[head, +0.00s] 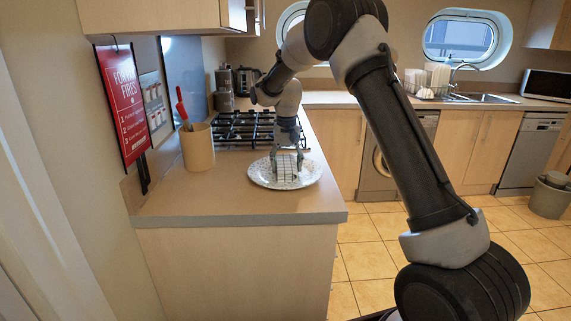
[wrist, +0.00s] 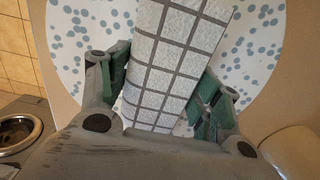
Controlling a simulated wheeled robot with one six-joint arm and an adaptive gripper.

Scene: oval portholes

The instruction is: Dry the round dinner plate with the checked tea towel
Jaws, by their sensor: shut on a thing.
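The round dinner plate (head: 257,175) lies on the near end of the counter in the head view. It is white with blue-grey spots, which show clearly in the wrist view (wrist: 92,25). The checked tea towel (head: 287,166) is white with grey lines and folded into a block. My gripper (head: 286,160) points down over the plate and is shut on the towel. In the wrist view the towel (wrist: 175,60) sticks out from between the fingers and lies over the plate. I cannot tell whether the towel's underside touches the plate.
A utensil pot (head: 198,148) with a red-handled tool stands left of the plate. The gas hob (head: 243,130) is just behind. A red fire sign (head: 124,105) hangs on the left wall. The counter's front edge (head: 240,219) is near the plate, with bare counter at front left.

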